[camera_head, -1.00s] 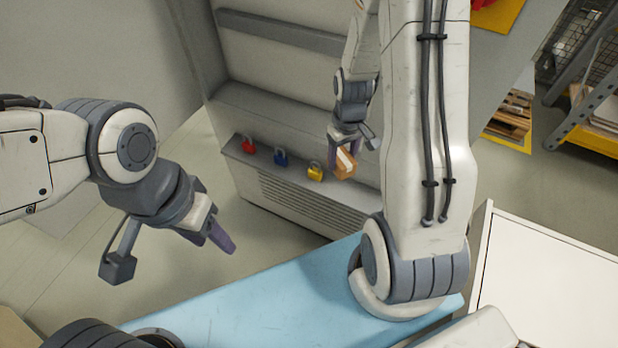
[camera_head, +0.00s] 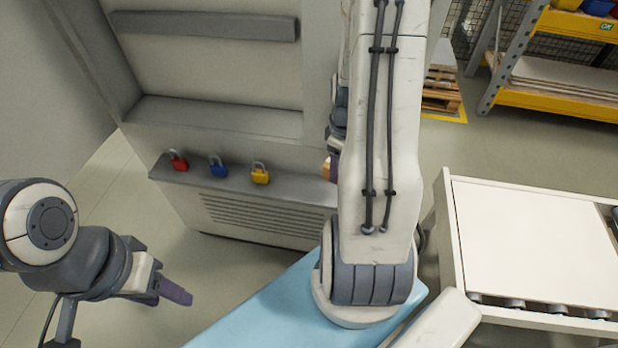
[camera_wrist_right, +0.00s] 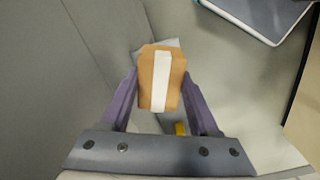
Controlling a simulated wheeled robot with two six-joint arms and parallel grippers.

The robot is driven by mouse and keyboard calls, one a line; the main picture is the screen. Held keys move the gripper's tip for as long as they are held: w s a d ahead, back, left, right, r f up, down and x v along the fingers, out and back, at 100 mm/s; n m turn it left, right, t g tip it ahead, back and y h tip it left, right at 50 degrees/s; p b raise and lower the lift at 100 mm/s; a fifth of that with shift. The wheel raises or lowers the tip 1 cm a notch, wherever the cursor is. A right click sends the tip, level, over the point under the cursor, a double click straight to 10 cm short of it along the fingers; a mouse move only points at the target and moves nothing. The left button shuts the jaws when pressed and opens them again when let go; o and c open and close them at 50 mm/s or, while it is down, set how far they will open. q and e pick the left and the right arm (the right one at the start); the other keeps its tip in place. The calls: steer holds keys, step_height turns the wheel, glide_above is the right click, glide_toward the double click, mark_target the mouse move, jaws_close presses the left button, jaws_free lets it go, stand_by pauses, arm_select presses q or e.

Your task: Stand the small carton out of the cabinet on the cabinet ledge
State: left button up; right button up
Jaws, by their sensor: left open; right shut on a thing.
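The small carton (camera_wrist_right: 160,85), brown with a white stripe, is between the purple fingers of my right gripper (camera_wrist_right: 161,76) in the right wrist view, and the gripper is shut on it. In the head view only a sliver of the carton (camera_head: 327,168) shows beside my right arm, near the right end of the cabinet ledge (camera_head: 300,187). Whether it touches the ledge is hidden. The grey cabinet (camera_head: 215,65) stands at the back. My left gripper (camera_head: 176,292) is open and empty, low at the left, away from the cabinet.
A red padlock (camera_head: 180,162), a blue padlock (camera_head: 218,169) and a yellow padlock (camera_head: 260,175) stand along the ledge left of the carton. A light blue surface (camera_head: 262,322) lies in front. A white-topped table (camera_head: 540,235) is at the right.

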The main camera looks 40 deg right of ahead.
steer(key=w+a+f, duration=0.2)
steer(key=w, duration=0.1)
steer(key=w+a+f, duration=0.1)
steer(key=w+f, duration=0.1)
steer(key=shift+w+a, duration=0.25)
steer(key=shift+f, duration=1.95)
steer(key=shift+f, duration=0.15)
steer(key=o, duration=1.1)
